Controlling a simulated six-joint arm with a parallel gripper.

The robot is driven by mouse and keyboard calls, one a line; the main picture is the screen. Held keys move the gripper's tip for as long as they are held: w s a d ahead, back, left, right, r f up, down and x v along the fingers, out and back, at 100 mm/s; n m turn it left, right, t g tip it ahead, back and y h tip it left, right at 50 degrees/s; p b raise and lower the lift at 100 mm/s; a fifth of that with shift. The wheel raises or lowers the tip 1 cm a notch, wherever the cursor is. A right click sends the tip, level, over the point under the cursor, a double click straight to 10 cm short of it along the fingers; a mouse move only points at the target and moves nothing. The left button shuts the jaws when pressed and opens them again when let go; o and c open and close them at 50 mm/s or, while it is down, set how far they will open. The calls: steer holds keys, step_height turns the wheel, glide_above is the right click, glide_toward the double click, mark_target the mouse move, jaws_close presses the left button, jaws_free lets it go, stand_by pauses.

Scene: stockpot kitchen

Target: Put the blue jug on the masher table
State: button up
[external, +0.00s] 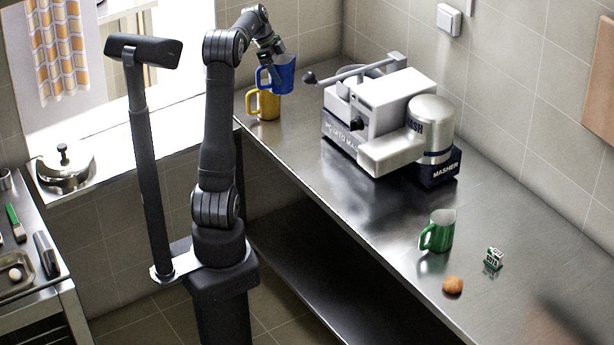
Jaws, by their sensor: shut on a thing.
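The blue jug (283,76) is at the far left end of the masher table (345,192), a long steel counter. It appears above and just behind the yellow jug (267,104); whether its base touches the table is hidden. My gripper (272,58) is at the blue jug's upper left side and is shut on it. The fingertips are small and partly hidden. The yellow jug stands upright at the table's far left corner.
The potato masher machine (390,115) stands right of the jugs, its lever (345,72) reaching toward them. A green jug (438,231), a small green box (494,257) and a round brown item (453,285) sit nearer. The table's middle is clear.

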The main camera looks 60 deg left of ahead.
step_height(320, 180, down, 18)
steer(key=shift+f, duration=0.1)
stand_by(0.4)
steer(key=shift+f, duration=0.1)
steer(key=o, duration=1.1)
steer(key=v, duration=1.2)
steer(key=shift+d+r, duration=0.1)
steer(key=shift+r, duration=0.15)
